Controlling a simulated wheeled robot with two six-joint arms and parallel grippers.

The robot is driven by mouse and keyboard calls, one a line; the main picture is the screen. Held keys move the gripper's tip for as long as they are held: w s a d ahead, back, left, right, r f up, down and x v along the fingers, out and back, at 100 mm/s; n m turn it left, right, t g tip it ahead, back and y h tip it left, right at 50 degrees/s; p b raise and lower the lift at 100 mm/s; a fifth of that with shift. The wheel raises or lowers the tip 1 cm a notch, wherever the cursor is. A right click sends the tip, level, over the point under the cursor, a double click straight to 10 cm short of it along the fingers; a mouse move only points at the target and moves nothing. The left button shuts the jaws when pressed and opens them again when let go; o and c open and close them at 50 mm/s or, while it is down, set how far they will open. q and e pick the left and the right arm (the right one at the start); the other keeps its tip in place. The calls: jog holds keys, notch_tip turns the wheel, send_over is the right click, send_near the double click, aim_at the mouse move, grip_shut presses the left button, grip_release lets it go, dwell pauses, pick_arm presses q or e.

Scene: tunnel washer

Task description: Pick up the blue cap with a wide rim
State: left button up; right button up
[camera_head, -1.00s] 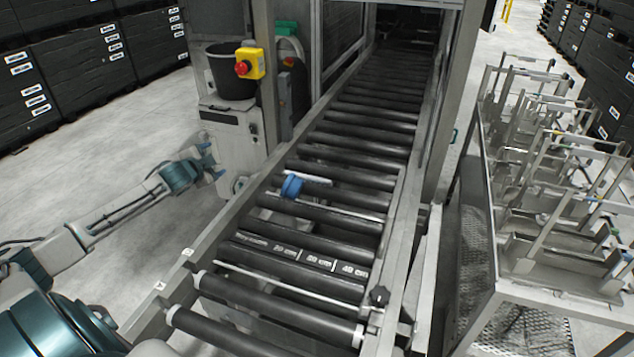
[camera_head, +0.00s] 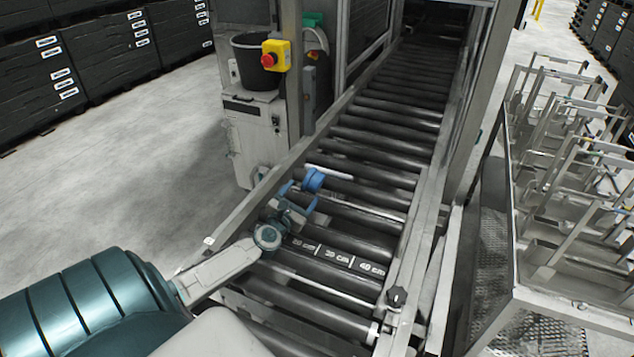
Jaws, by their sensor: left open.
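The blue cap (camera_head: 314,180) lies on the black rollers of the conveyor, near its left rail. Its rim faces to the left side, but its exact tilt is hard to tell. My left gripper (camera_head: 300,195) is over the rollers just in front of and to the left of the cap. Its blue-tipped fingers are apart with nothing seen between them. The cap looks very close to the fingertips; I cannot tell if they touch. My right gripper does not show.
The roller conveyor (camera_head: 365,150) runs back into the machine between metal side rails (camera_head: 262,192). A yellow box with a red button (camera_head: 275,56) stands at the left. A metal rack cart (camera_head: 560,285) is at the right.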

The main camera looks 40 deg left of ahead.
aim_at(317, 174)
pick_arm(q)
jog(key=shift+n, duration=0.4)
jog(key=x, duration=0.5)
jog(key=shift+w+a+f, duration=0.1)
jog(key=shift+w+f, duration=0.05)
jog(key=shift+f, duration=0.05)
jog(key=shift+b+x, duration=0.6)
jog(key=shift+x, duration=2.7)
jog(key=shift+c, duration=1.1)
jog(key=shift+r, duration=0.1)
jog(key=c, duration=1)
